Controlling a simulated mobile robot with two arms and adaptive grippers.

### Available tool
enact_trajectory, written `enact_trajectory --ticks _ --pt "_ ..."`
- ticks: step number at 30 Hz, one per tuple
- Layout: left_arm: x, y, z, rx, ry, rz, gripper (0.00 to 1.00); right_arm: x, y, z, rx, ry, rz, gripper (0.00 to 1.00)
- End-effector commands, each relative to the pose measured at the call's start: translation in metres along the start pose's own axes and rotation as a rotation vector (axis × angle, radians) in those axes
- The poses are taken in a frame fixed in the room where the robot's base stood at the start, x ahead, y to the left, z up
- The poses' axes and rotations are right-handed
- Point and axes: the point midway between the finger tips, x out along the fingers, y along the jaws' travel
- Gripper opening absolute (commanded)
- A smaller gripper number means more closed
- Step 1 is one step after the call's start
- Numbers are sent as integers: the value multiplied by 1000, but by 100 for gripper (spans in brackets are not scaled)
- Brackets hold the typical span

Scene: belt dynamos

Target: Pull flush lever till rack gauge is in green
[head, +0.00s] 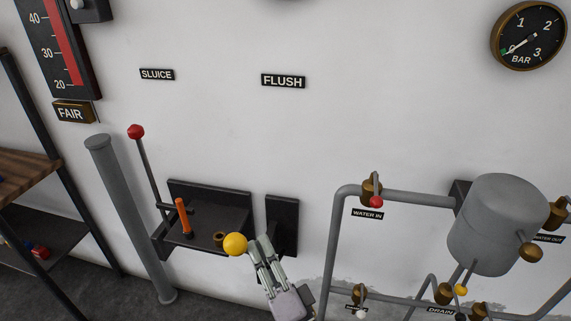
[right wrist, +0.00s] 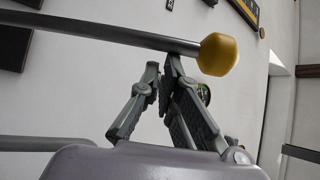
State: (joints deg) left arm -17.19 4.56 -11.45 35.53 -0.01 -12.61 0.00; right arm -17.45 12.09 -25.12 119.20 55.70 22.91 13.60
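The FLUSH sign (head: 283,81) is on the wall above a black wall plate (head: 282,222). A lever with a yellow ball knob (head: 235,244) ends in front of the black shelf; the knob and its dark rod (right wrist: 120,36) also show in the right wrist view. My right gripper (head: 262,243) is just right of the knob. Its fingertips (right wrist: 164,66) are close together below the rod, near the knob, with nothing seen between them; whether they touch the rod is unclear. A scale gauge (head: 62,45) with a red column is at upper left; no green shows on it. My left gripper is out of view.
A red-knobbed lever (head: 136,132) stands upright under the SLUICE sign (head: 157,74). An orange handle (head: 184,217) rises from the shelf (head: 225,206). Pipes (head: 410,198), valves and a grey tank (head: 497,225) fill the right. A BAR dial (head: 528,35) is at upper right.

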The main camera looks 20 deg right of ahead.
Motion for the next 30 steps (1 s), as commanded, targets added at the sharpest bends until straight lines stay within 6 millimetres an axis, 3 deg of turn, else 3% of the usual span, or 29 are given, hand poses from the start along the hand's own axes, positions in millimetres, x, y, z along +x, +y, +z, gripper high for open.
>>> enact_trajectory --ticks 1,25,30 --pt "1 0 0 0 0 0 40 -4 5 12 5 -33 15 0" --pt "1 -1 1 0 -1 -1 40 -5 5 12 5 -33 15 0" --pt "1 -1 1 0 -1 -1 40 -20 6 11 4 -33 18 0"
